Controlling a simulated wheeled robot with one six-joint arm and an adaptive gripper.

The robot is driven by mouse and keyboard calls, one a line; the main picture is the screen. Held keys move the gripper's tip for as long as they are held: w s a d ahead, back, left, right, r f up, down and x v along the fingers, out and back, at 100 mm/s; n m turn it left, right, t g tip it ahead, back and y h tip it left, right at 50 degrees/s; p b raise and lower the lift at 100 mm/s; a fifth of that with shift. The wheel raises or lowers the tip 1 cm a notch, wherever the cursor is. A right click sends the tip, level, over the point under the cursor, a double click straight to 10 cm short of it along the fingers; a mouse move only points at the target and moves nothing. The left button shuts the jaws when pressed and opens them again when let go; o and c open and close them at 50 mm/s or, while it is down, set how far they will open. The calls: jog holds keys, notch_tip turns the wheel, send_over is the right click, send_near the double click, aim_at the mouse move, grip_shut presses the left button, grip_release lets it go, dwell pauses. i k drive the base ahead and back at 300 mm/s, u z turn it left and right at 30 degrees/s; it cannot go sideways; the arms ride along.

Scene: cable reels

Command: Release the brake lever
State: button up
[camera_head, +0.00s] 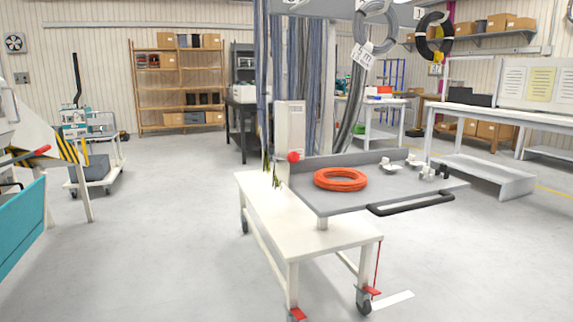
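My gripper is not in this view. A lever with a red grip (32,154) sticks out at the left edge, by a white frame with black-and-yellow stripes. Two small red pedals are at the casters of the white table in front: one at the front left leg (297,314) and one at the front right leg (372,291). I cannot tell which of these is the brake lever, or whether any of them is engaged.
The white wheeled table (300,226) stands in the middle, beside a grey tray (400,178) with an orange cable coil (340,180) and a black handle (410,204). A teal panel (20,225) is at the left. The floor between panel and table is clear.

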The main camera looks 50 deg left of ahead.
aim_at(292, 158)
jog(key=u, duration=0.8)
jog(key=i, duration=0.8)
jog(key=u, duration=1.15)
jog(key=i, duration=0.4)
jog(key=u, duration=1.5)
jog(key=k, duration=1.15)
jog(key=z, duration=1.25)
jog(key=i, duration=0.5)
jog(key=u, duration=0.1)
